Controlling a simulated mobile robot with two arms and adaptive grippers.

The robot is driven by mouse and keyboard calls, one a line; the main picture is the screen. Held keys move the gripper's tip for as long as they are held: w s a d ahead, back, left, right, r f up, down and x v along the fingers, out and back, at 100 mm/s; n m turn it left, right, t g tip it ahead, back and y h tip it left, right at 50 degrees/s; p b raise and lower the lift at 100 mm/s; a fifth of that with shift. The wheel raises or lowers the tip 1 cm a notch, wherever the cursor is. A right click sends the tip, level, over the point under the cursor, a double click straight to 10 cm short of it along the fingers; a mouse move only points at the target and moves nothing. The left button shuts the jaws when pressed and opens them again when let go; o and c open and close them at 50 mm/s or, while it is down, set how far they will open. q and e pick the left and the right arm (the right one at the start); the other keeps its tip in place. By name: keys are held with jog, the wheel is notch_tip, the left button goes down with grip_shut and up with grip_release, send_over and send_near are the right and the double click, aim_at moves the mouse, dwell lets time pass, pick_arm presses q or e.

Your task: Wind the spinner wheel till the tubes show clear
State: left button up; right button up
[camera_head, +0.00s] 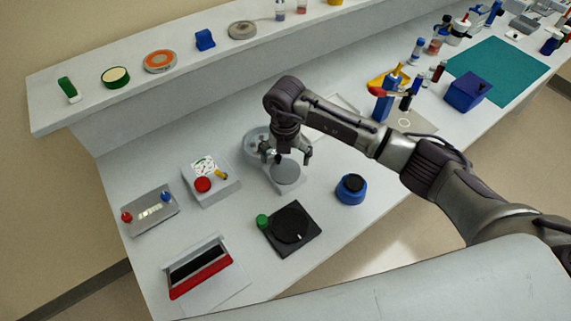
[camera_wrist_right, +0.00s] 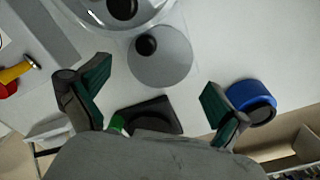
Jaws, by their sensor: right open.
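The spinner's grey wheel (camera_head: 287,174) lies flat on its pale base below my right gripper (camera_head: 288,156). In the right wrist view the wheel (camera_wrist_right: 165,68) shows a black knob (camera_wrist_right: 146,46) near its rim. A round clear housing (camera_head: 254,140) adjoins the wheel; its upper part (camera_wrist_right: 165,18) is cut off in the wrist view. The tubes are too small to make out, so their clearness cannot be told. My right gripper (camera_wrist_right: 157,92) is open and empty, its fingers spread above and apart from the knob. My left gripper is out of view.
A black turntable plate (camera_head: 290,228) with a green knob lies in front, and a blue jar (camera_head: 351,190) stands to the right. A gauge box (camera_head: 215,186) with a red button and yellow lever stands left. A shelf (camera_head: 130,104) runs along the back.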

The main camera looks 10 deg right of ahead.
aim_at(285, 170)
notch_tip(285, 170, up, 8)
jog(key=shift+r, duration=0.25)
dwell(0.8)
